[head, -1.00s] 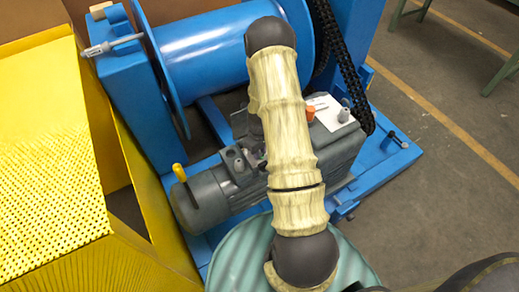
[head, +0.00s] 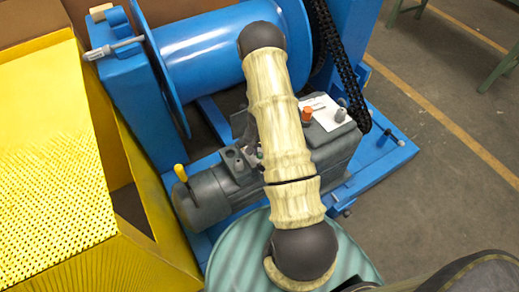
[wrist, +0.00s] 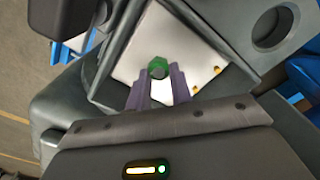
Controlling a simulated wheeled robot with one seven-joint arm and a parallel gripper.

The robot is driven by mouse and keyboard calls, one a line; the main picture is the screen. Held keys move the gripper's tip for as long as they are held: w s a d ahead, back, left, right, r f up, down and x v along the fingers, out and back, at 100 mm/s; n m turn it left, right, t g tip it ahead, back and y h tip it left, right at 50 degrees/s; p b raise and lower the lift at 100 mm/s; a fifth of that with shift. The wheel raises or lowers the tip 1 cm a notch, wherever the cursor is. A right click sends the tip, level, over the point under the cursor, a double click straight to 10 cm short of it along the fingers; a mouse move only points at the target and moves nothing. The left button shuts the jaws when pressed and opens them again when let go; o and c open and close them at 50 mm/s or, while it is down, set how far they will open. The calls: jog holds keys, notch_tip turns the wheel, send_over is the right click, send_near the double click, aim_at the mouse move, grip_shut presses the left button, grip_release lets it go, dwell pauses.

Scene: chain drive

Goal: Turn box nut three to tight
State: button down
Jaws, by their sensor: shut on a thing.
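In the wrist view a green nut (wrist: 158,67) sits at the white plate inside a grey open box (wrist: 215,30). My gripper (wrist: 158,78) reaches in with two purple fingers, one on each side of the nut, and is shut on it. Two small brass-coloured studs (wrist: 205,81) show on the plate to the right of the nut. No number can be read on the nut. In the head view my arm covers my gripper and the nut, and only part of the grey motor's box (head: 237,160) shows beside the arm.
A grey gearbox with an orange cap (head: 307,114) and a white sheet (head: 325,112) stands right of my arm. A blue drum (head: 200,55) and black chain (head: 340,60) are behind. A yellow perforated guard (head: 50,140) fills the left. Floor at right is open.

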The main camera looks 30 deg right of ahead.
jog(key=m+p, duration=0.1)
jog(key=m, duration=0.3)
jog(key=shift+r+m, duration=0.15)
jog(key=shift+m, duration=0.15)
jog(key=shift+m+p, duration=0.5)
jog(key=shift+m, duration=1.5)
jog(key=shift+d, duration=0.1)
jog(key=c, duration=1.3)
grip_release()
jog(key=shift+o, duration=0.3)
jog(key=shift+s, duration=0.1)
